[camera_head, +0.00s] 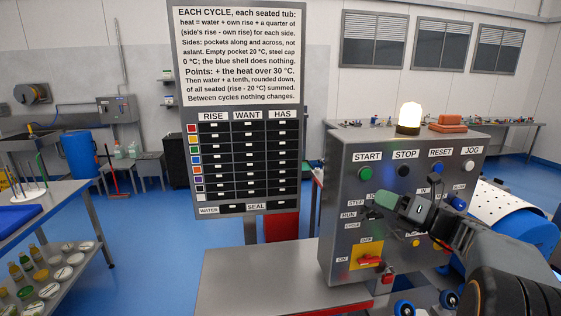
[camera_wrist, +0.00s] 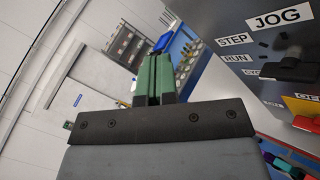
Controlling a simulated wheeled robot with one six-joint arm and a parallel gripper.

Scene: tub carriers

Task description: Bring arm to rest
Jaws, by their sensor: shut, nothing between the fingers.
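My gripper (camera_head: 385,200) is in front of the grey control cabinet (camera_head: 340,230), in the middle of its front face in the head view. Its green fingers are closed together with nothing between them, and the wrist view shows them too (camera_wrist: 154,80). My arm reaches in from the lower right. Whether the fingertips touch the panel I cannot tell. The cabinet also fills the right side of the wrist view (camera_wrist: 260,70), with STEP, RUN and JOG labels near the gripper.
A sign board (camera_head: 243,60) stands behind. A side table (camera_head: 45,205) is at left. Blue floor (camera_head: 150,240) lies open between.

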